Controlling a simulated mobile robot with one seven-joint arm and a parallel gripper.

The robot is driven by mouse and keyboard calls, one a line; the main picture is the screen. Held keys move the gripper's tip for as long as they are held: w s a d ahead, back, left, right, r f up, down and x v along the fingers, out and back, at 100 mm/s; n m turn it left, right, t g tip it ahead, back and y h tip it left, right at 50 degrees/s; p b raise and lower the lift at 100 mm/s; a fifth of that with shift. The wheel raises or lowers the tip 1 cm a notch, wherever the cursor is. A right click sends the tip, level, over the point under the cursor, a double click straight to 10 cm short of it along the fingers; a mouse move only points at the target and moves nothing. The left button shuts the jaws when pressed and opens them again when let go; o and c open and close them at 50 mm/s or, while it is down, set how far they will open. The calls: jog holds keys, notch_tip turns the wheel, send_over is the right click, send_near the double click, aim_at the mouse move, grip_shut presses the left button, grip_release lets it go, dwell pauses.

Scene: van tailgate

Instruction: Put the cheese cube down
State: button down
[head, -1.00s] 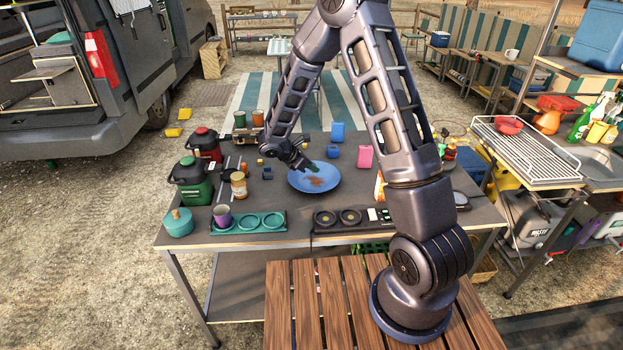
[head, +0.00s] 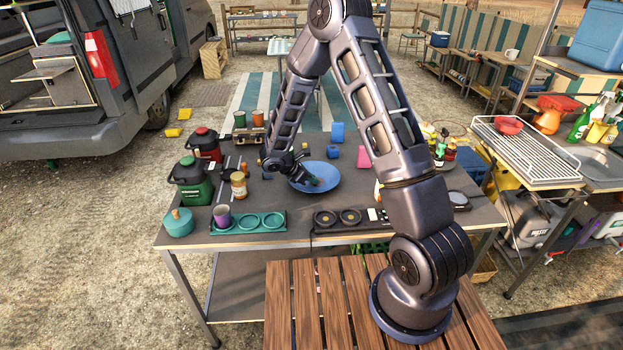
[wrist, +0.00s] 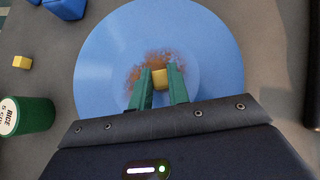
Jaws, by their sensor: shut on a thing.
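My gripper (wrist: 160,88) is over the blue plate (wrist: 212,25) in the wrist view. Its two green fingers are shut on a yellow cheese cube (wrist: 159,79), held between the fingertips above a brownish-red stain on the plate. I cannot tell whether the cube touches the plate. In the head view my gripper (head: 312,180) is low over the blue plate (head: 330,171) on the grey table, and the cube is hidden there.
Another small yellow cube (wrist: 22,62) lies left of the plate, near a green rice container (wrist: 28,117). Blue objects (wrist: 65,8) stand by the plate's upper left edge. A pink object (head: 363,155) and a blue one (head: 338,132) stand behind the plate.

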jog(key=c, duration=1.3)
grip_release()
jog(key=shift+c, duration=0.2)
jog(key=shift+s+a+r, duration=0.1)
jog(key=shift+a+r, duration=0.15)
jog(key=shift+r, duration=0.05)
jog(key=v, duration=1.1)
